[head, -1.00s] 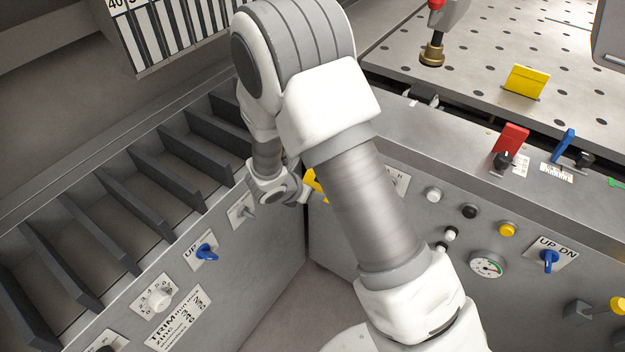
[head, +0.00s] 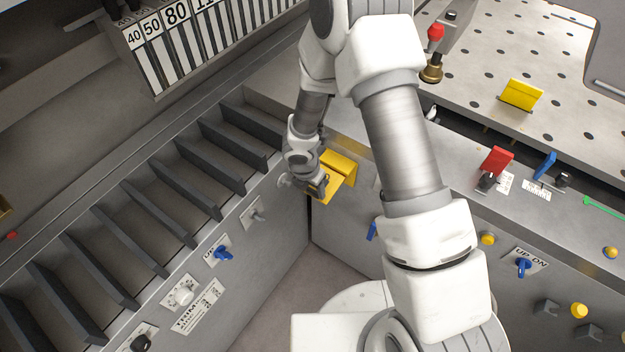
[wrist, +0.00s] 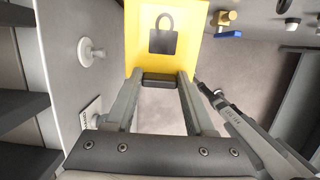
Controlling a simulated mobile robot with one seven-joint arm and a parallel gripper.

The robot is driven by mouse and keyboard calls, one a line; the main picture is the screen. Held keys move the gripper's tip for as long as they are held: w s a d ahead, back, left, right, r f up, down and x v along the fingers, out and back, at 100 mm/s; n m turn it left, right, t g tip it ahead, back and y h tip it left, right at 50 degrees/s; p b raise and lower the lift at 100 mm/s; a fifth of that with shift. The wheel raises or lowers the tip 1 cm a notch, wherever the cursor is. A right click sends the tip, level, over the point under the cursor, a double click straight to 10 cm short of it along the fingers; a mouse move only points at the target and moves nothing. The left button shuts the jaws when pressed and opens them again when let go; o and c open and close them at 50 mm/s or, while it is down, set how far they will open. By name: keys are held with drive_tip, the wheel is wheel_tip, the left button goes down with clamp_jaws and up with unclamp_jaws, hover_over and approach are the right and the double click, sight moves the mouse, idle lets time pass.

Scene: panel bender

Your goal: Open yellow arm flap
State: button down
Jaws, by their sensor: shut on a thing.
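The yellow flap (head: 339,162) sits at the inner corner of the machine, on the front of the right-hand cabinet. In the head view it has a bent top and a face tilted out from the cabinet. My gripper (head: 319,190) is at its lower left edge. My gripper (wrist: 160,79) is shut on the flap's near edge, where a dark block lies between the fingertips. My arm hides part of the cabinet front.
A slotted rack (head: 130,225) runs along the left, with a blue UP knob (head: 222,253) on its panel. Right are red (head: 497,158) and blue (head: 545,165) levers and another yellow flap (head: 520,95) on the perforated table. Floor (head: 290,300) shows between the cabinets.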

drive_tip(key=shift+w+d+r+p, duration=0.15)
drive_tip(key=shift+w+r+p, duration=0.15)
drive_tip(key=shift+r, duration=0.35)
drive_tip(key=shift+w+d+r+p, duration=0.1)
drive_tip(key=shift+w+r+p, duration=0.1)
drive_tip(key=shift+r+p, duration=0.35)
drive_tip(key=shift+w+d+r, duration=0.2)
drive_tip(key=shift+r, duration=0.2)
drive_tip(key=shift+c, duration=1.2)
unclamp_jaws()
drive_tip(key=shift+d+f, duration=0.1)
drive_tip(key=shift+f, duration=0.05)
drive_tip(key=shift+s, duration=0.1)
drive_tip(key=shift+a+r, duration=0.2)
drive_tip(key=p+v, duration=0.2)
drive_tip(key=v, duration=1.5)
drive_tip(key=shift+s+p, duration=0.2)
drive_tip(key=shift+p, duration=0.2)
drive_tip(key=shift+d, duration=0.1)
